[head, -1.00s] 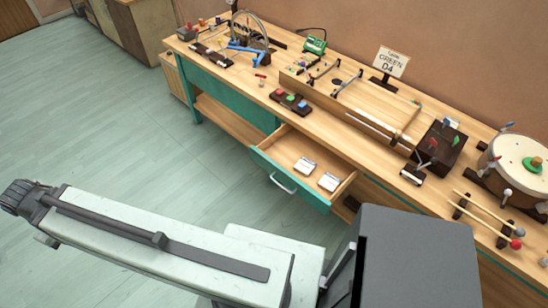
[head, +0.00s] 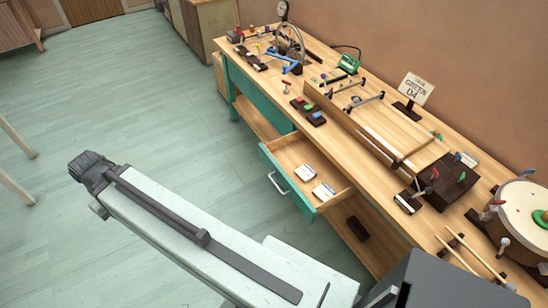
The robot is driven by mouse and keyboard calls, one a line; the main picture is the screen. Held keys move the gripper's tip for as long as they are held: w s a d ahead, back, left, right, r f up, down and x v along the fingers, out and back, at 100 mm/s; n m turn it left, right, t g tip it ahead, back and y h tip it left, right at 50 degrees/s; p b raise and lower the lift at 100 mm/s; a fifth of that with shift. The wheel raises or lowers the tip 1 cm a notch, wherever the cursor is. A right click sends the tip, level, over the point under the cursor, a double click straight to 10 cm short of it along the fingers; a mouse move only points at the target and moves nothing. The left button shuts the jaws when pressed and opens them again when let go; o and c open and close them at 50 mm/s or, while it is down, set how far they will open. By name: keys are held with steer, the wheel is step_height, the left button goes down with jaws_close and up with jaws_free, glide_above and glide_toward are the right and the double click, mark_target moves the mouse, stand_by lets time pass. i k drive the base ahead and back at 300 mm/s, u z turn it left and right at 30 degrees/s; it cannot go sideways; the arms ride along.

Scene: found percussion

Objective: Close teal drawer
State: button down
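The teal drawer (head: 286,183) is pulled out from under the front edge of the workbench, with its metal handle (head: 277,183) facing left. Two small white-and-grey items (head: 323,191) lie inside on its wooden floor. My arm stretches across the lower left, apart from the drawer, with a dark end piece (head: 90,168) at its far tip. The gripper's fingers cannot be made out.
The wooden workbench (head: 355,180) holds a sign (head: 415,89), a drum (head: 525,215), mallets, a dark box (head: 447,181) and small fixtures. A lower shelf (head: 345,222) holds a dark block (head: 357,229). Open floor (head: 150,110) lies left of the bench.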

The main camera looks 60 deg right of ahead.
mark_target(283, 156)
steer(key=u, duration=0.15)
steer(key=i, duration=0.95)
steer(key=z, duration=0.1)
